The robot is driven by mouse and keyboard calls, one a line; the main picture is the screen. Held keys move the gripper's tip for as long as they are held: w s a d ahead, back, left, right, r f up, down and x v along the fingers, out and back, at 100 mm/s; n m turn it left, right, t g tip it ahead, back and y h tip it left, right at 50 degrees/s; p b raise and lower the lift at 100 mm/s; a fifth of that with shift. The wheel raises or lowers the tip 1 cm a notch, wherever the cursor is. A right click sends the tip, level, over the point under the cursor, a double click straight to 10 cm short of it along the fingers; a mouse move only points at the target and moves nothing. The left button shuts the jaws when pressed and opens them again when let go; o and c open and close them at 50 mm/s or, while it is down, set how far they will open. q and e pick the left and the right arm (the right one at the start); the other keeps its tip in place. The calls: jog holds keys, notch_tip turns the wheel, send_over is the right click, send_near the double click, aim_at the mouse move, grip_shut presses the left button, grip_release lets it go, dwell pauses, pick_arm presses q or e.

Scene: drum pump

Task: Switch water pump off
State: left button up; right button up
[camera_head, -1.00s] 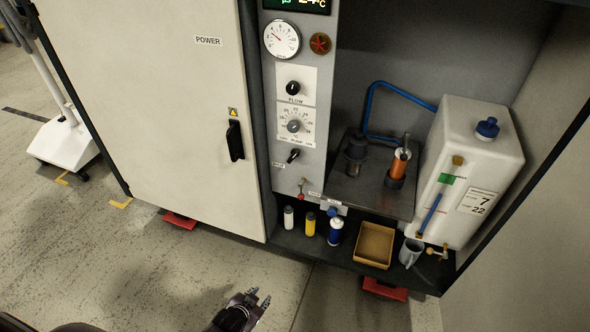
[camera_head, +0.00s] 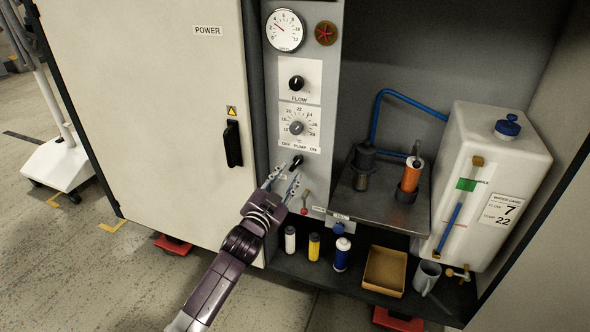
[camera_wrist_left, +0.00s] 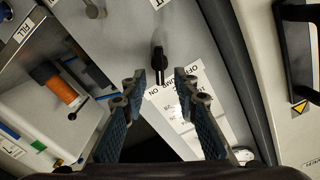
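The black pump switch (camera_head: 296,161) sits on the grey control panel below the "PUMP" and "ON" label. In the head view its lever is small, and its exact setting is hard to read. The switch also shows in the left wrist view (camera_wrist_left: 158,64), just beyond and between the fingertips. My left gripper (camera_head: 281,181) is open and empty, with its fingers spread just below the switch. The left wrist view shows both fingers (camera_wrist_left: 160,84) apart, with no clear contact with the switch. My right gripper is not in view.
Above the switch are a temperature dial (camera_head: 296,128), a flow knob (camera_head: 296,83) and a gauge (camera_head: 284,30). A small red-tipped lever (camera_head: 305,202) is close to the gripper's right. The cabinet door handle (camera_head: 233,144) is left. Bottles and a tray (camera_head: 385,271) stand on the lower shelf.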

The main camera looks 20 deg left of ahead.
aim_at(295, 166)
pick_arm(q)
jog(key=w+b, duration=0.1)
jog(key=w, duration=0.5)
jog(key=shift+d, duration=0.2)
jog(key=shift+c, duration=0.7)
jog(key=shift+f, duration=0.1)
grip_shut()
